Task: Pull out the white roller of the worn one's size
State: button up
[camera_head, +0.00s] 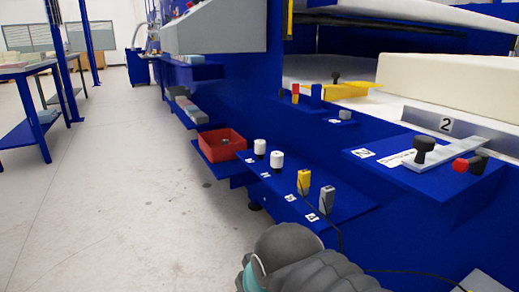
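Two white rollers stand upright on a blue shelf on the machine's side. The left white roller (260,147) is farther away and the right white roller (277,160) is nearer. Both have a dark lower part. They look close in size, and I cannot tell which matches the worn one. No worn roller can be made out for certain. A dark knob-shaped part (425,147) stands on a metal bar on the side plate marked 2. My grey arm with a teal cap shows at the bottom; my gripper is not in view.
A red bin (221,144) sits left of the rollers. A yellow device (303,182) and a grey device (327,198) with a cable stand right of them on the blue shelf (340,212). A red knob (460,164) is at right. The floor at left is clear.

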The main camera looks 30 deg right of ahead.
aim_at(261, 145)
jog(key=u, duration=1.35)
jog(key=i, duration=0.95)
jog(key=z, duration=3.05)
